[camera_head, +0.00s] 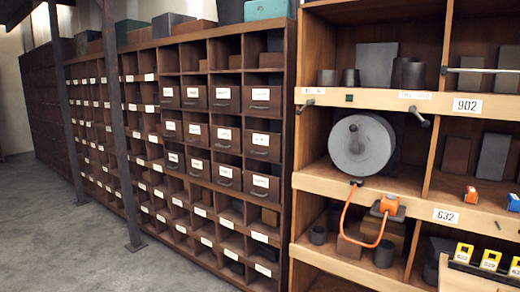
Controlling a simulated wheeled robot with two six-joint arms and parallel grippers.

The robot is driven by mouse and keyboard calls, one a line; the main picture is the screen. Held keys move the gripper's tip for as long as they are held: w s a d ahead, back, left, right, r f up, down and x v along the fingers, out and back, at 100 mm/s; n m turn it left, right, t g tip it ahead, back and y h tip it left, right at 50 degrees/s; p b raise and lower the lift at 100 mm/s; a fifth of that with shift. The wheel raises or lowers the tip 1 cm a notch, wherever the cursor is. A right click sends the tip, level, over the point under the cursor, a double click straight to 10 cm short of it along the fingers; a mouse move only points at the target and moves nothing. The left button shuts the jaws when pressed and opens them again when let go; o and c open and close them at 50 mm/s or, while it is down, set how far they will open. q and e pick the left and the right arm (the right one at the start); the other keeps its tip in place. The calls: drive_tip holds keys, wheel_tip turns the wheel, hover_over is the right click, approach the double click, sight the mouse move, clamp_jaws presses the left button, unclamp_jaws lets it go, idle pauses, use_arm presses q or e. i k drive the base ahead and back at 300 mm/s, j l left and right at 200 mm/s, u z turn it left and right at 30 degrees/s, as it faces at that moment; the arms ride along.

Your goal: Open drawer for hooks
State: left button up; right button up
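A tall brown pigeonhole cabinet (292,60) stands at the centre and runs back to the left. Several drawers with white labels fill part of its right end, including an upper-right drawer (262,104), a middle-right drawer (262,150) and a lower-right drawer (261,188). Curved pulls show under some labels. The drawers look shut. The label text is too small to read, so I cannot tell which drawer is for hooks. Neither of my grippers is in view.
A wooden shelf unit (330,97) stands at the right, holding a grey disc (360,144), an orange cable (347,222), and small blocks and cylinders. Dark posts (116,110) stand before the cabinet's left part. The grey floor (50,235) is clear at lower left.

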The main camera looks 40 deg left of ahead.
sight(268, 145)
drive_tip(key=i+j, duration=0.2)
drive_tip(key=j, duration=0.15)
drive_tip(key=i+j+z, duration=0.1)
drive_tip(key=j, duration=0.2)
drive_tip(key=i+j, duration=0.25)
drive_tip(key=j+z, duration=0.05)
drive_tip(key=j, duration=0.05)
